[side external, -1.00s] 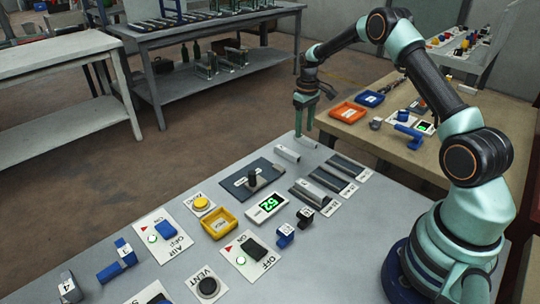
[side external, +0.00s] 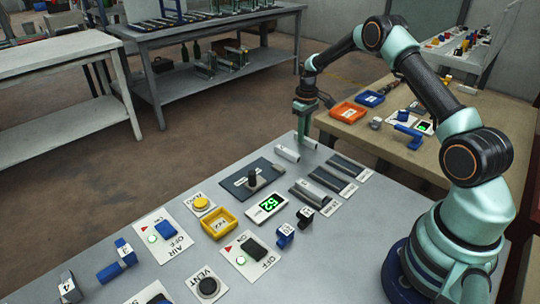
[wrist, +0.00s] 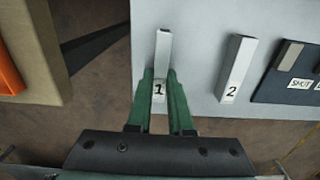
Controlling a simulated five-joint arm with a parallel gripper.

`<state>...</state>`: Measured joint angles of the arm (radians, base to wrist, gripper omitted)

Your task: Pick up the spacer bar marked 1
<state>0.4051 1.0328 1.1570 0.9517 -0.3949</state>
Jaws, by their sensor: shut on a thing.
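The spacer bar marked 1 (wrist: 163,52) is a light grey bar lying near the edge of the grey table, its black 1 at the near end in the wrist view. My gripper (wrist: 160,76) has its green fingers on both sides of this bar, shut on it around the numbered end. In the side view my gripper (side external: 302,137) is down at the table's far corner, and part of the bar (side external: 311,143) shows beside it. I cannot tell any gap between bar and table.
A similar bar marked 2 (wrist: 239,60) lies to the right in the wrist view, apart from my fingers. A dark plate (side external: 252,180) with a knob sits farther along the table. Dark slots (side external: 347,167) lie to its right. A wooden table (side external: 350,128) stands behind.

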